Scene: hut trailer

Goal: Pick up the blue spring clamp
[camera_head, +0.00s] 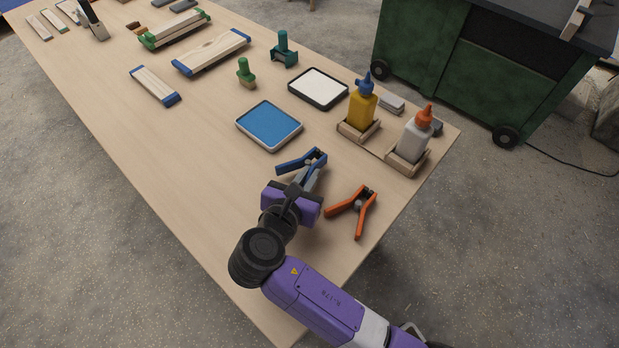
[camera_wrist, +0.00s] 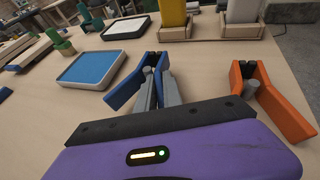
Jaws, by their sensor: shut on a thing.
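The blue spring clamp (camera_head: 303,160) is at the tip of my gripper (camera_head: 309,182) in the head view, on or just above the wooden table. In the wrist view, the blue spring clamp (camera_wrist: 127,88) shows its blue handle to the left of the grey fingers of my gripper (camera_wrist: 157,88). My gripper is shut on the clamp. The fingers hide part of it, and I cannot tell whether it is lifted clear of the table. An orange spring clamp (camera_head: 353,209) lies on the table to the right; it also shows in the wrist view (camera_wrist: 271,99).
A blue tray (camera_head: 268,126) and a white tray (camera_head: 318,88) lie beyond the clamp. A yellow bottle (camera_head: 362,109) and a white bottle (camera_head: 414,136) stand in wooden holders near the right edge. Bare table (camera_head: 190,160) is free at left. A green cabinet (camera_head: 450,70) stands behind.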

